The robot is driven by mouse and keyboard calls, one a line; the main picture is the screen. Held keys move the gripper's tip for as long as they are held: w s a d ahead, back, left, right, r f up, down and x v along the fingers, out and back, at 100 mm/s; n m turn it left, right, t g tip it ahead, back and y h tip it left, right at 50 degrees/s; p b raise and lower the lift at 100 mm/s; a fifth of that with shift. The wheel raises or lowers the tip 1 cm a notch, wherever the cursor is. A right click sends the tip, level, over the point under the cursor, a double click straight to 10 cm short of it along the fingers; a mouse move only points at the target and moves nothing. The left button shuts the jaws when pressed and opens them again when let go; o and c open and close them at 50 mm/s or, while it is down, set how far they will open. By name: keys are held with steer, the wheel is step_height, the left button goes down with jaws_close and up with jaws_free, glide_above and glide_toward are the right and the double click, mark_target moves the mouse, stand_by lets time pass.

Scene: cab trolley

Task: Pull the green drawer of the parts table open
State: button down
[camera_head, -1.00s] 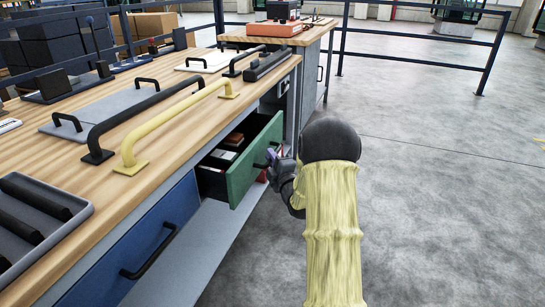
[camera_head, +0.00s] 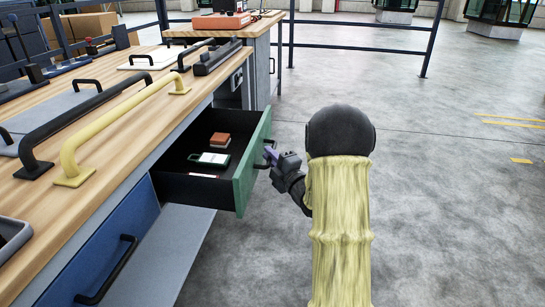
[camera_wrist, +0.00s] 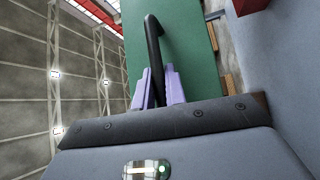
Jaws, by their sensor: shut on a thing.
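The green drawer (camera_head: 243,181) of the parts table (camera_head: 104,155) stands well out from the table, its black inside showing. In it lie a brown block (camera_head: 220,139), a white and dark item (camera_head: 209,158) and a small red and white piece. My gripper (camera_head: 271,155) is at the drawer's front, its purple fingers shut on the black handle. In the wrist view the fingers (camera_wrist: 158,87) sit on either side of the black bar handle (camera_wrist: 153,40), against the green front (camera_wrist: 190,55). The arm hides part of the floor.
A blue drawer (camera_head: 110,241) with a black handle is shut, nearer on the left. Yellow and black bar handles, trays and panels lie on the wooden top. A railing (camera_head: 360,22) runs behind. The grey floor (camera_head: 450,190) on the right is clear.

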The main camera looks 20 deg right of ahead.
steer(key=shift+a+f, duration=0.1)
steer(key=shift+a, duration=0.05)
steer(key=c, duration=1.5)
jaws_free()
steer(key=shift+o, duration=0.2)
steer(key=p+v, duration=0.2)
steer(key=v, duration=1.5)
steer(key=shift+s+p, duration=0.3)
steer(key=shift+w, duration=0.1)
